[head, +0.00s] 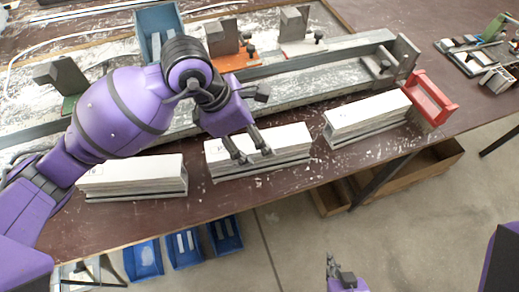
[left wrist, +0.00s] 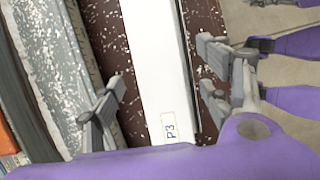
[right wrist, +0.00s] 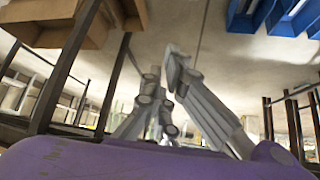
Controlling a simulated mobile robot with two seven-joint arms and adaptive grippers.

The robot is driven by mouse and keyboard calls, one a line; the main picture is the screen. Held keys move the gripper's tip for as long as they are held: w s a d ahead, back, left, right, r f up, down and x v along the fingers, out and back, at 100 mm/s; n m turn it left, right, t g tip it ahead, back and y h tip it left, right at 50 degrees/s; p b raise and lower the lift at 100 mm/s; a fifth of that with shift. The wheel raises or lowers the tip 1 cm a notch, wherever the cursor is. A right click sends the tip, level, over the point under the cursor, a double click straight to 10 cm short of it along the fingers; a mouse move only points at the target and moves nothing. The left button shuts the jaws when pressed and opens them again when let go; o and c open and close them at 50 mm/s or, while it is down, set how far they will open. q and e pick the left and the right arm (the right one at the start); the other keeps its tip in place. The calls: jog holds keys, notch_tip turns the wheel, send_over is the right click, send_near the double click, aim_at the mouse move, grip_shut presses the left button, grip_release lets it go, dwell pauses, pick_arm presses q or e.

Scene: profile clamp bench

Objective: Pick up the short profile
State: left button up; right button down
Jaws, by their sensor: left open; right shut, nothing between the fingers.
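Three white-topped profiles lie in a row along the front of the bench: a left one (head: 130,172), a middle one (head: 290,140) and a right one (head: 367,113). I cannot tell by length which is the short one. My left gripper (head: 253,156) is open over the middle profile. In the left wrist view its fingers (left wrist: 160,88) stand on either side of a white profile (left wrist: 158,50) labelled P3, with gaps showing. My right gripper (head: 338,272) is shut and empty, low in front of the bench; its fingers show in the right wrist view (right wrist: 163,90).
A long grey clamp channel (head: 310,75) runs behind the profiles. A red holder (head: 432,98) stands at the right bench edge, and a blue bin (head: 155,22) stands behind. Blue bins (head: 185,250) and wooden boxes (head: 425,165) are below the bench.

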pick_arm(q)
jog(key=shift+x, duration=1.9)
jog(key=shift+d+r, duration=0.1)
jog(key=c, duration=1.5)
pick_arm(e)
jog(key=shift+w+r, duration=0.45)
jog(key=shift+w, duration=0.15)
pick_arm(q)
jog(key=shift+w, duration=0.1)
jog(key=shift+c, duration=0.2)
